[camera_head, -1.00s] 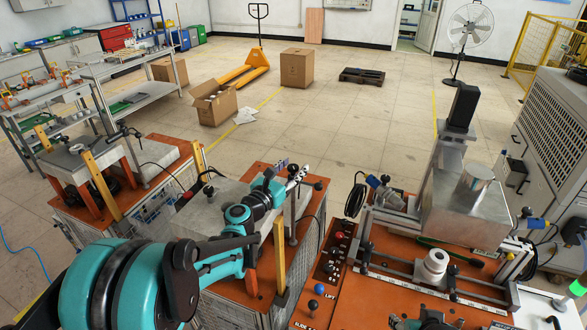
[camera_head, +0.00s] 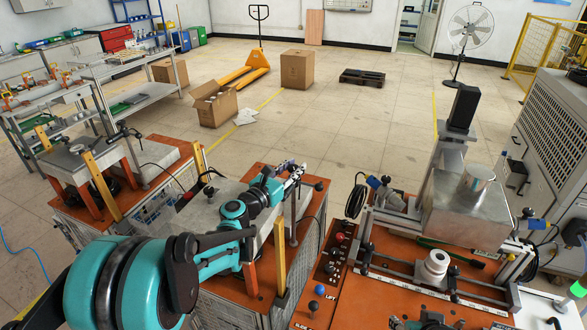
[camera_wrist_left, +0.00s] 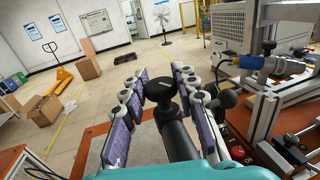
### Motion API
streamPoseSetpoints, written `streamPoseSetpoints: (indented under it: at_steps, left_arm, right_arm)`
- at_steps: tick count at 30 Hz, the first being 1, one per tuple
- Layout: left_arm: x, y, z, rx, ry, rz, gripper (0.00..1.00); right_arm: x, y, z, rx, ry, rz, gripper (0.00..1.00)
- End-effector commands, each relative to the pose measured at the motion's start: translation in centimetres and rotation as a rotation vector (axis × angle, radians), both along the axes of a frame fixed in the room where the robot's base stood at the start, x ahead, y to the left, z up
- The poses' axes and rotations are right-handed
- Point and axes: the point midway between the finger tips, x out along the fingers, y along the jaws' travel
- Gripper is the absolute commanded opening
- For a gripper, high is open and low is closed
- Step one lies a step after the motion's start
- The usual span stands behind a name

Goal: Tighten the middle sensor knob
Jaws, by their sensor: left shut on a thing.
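My left gripper (camera_head: 292,172) is over the right side of the middle machine, at the upper end of its metal post. In the left wrist view, the purple-grey fingers of the gripper (camera_wrist_left: 160,88) stand on both sides of a black knob (camera_wrist_left: 160,91) and are shut on it. The knob sits between the fingertips, in front of a dark rod. The fingers hide the knob in the head view. A black ball knob (camera_head: 319,186) is just right of the gripper, apart from it; a round black knob also shows in the wrist view (camera_wrist_left: 226,95).
The middle machine's orange top (camera_head: 262,285) carries a grey plate and a yellow upright (camera_head: 279,255). To the right stands another orange bench with a control panel (camera_head: 330,265), a white stepped cylinder (camera_head: 436,262) and a silver box (camera_head: 465,215).

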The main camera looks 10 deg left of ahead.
Motion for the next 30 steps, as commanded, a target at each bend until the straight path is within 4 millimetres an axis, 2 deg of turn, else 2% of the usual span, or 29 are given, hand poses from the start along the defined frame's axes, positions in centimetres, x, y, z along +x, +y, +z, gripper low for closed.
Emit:
streamPoseSetpoints:
  at_steps: [18,30]
  left_arm:
    - [0.11,0.13,-0.07,0.000,0.001,-0.438,0.00]
    - [0.04,0.02,-0.06,0.001,0.001,-0.566,0.00]
  right_arm:
    - [0.00,0.00,-0.72,0.000,0.000,0.000,0.44]
    - [0.00,0.00,-0.75,0.000,0.000,0.000,0.44]
